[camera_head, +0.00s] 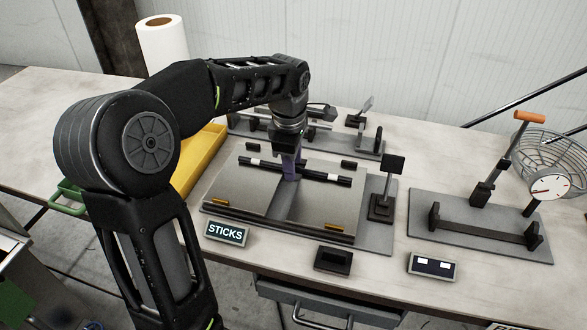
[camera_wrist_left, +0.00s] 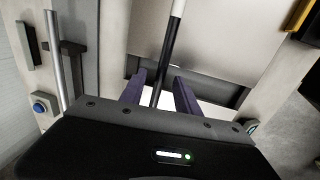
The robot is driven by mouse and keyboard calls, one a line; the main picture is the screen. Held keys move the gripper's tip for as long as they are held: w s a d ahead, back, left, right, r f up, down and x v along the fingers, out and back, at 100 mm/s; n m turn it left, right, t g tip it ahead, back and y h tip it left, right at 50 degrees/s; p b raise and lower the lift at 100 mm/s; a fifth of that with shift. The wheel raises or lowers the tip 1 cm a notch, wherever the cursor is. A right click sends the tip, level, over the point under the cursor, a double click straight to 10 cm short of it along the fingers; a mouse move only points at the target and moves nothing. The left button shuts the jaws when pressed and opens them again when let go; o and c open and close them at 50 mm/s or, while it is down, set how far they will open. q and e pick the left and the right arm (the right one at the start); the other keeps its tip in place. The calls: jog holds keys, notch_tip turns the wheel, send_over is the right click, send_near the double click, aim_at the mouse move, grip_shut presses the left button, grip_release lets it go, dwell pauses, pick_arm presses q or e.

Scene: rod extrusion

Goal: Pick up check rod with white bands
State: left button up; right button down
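The check rod with white bands (camera_head: 313,174) is a black rod with a white band near each end. It lies across the grey plated fixture (camera_head: 235,186) on the bench. My left gripper (camera_head: 289,176) points down over the middle of the rod. In the left wrist view the rod (camera_wrist_left: 166,62) runs between the two purple fingers of my left gripper (camera_wrist_left: 158,96). The fingers are apart, with a gap to the rod on each side. The fingers hide part of the rod in the head view. My right gripper is not in view.
A "STICKS" sign (camera_head: 227,232) and a small black tray (camera_head: 333,260) stand in front of the fixture. A post with a black plate (camera_head: 382,205) stands at its right. A lever fixture (camera_head: 480,232) and a dial gauge (camera_head: 550,187) are further right. A yellow tray (camera_head: 200,160) lies left.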

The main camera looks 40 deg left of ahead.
pick_arm(q)
grip_shut()
jog(key=shift+r, duration=0.1)
dwell(0.5)
notch_tip(320, 180, up, 10)
dwell(0.5)
dwell(0.5)
